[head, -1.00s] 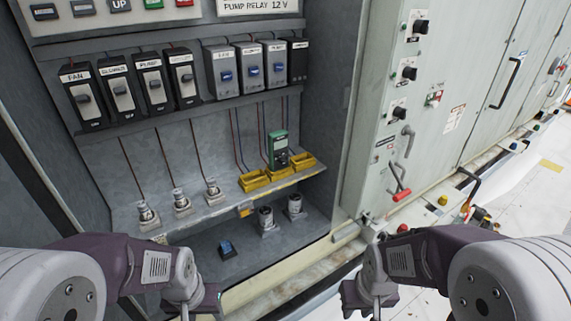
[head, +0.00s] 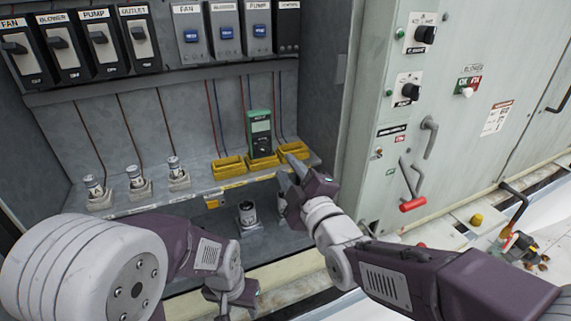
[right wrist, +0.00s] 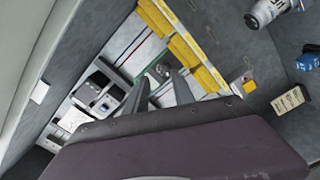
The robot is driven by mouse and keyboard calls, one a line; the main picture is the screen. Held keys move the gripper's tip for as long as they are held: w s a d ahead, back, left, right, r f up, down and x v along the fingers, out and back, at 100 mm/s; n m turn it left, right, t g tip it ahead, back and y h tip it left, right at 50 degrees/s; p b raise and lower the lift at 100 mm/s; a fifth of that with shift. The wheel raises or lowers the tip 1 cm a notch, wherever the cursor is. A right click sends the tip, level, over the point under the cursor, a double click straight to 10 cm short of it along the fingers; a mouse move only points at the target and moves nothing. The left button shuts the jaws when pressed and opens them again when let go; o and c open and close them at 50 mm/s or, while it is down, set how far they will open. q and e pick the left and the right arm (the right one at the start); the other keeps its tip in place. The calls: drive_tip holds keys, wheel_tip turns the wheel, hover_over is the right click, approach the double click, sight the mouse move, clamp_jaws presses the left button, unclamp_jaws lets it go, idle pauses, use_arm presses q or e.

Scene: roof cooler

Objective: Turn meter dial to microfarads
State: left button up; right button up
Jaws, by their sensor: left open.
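The green meter (head: 260,133) stands upright on the cabinet shelf, at the middle yellow tray. Its dial is too small to read in the head view. In the right wrist view a bit of green (right wrist: 160,69), likely the meter, shows beyond my fingers. My right gripper (head: 291,173) is in front of the shelf edge, below and right of the meter, apart from it. In the right wrist view its two fingers (right wrist: 160,90) are spread with nothing between them. My left gripper (head: 230,296) is low in front of the cabinet, open and away from the meter.
Yellow trays (head: 229,167) line the shelf's front edge. Three canisters (head: 135,177) stand on the shelf at left; another (head: 247,214) stands below. Labelled relays (head: 192,35) hang above with wires. A side panel at right carries a red-handled lever (head: 413,204).

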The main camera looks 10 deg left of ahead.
sight(266, 151)
drive_tip(key=w+a+p, duration=0.1)
drive_tip(key=w+a, duration=0.2)
drive_tip(key=shift+a+p, duration=0.2)
drive_tip(key=shift+p, duration=0.1)
drive_tip(key=x, duration=0.2)
drive_tip(key=p+x, duration=0.1)
drive_tip(key=x, duration=0.1)
drive_tip(key=shift+a, duration=0.55)
use_arm(q)
drive_tip(key=shift+s+a+r, duration=0.1)
drive_tip(key=shift+a+r, duration=0.05)
drive_tip(key=shift+r, duration=0.5)
drive_tip(key=shift+s+a+r, duration=0.1)
drive_tip(key=shift+r, duration=0.5)
use_arm(e)
drive_tip(key=shift+w+d, duration=0.15)
drive_tip(key=shift+c, duration=0.2)
use_arm(q)
drive_tip(key=shift+f, duration=0.1)
use_arm(e)
drive_tip(key=shift+f, duration=0.1)
clamp_jaws()
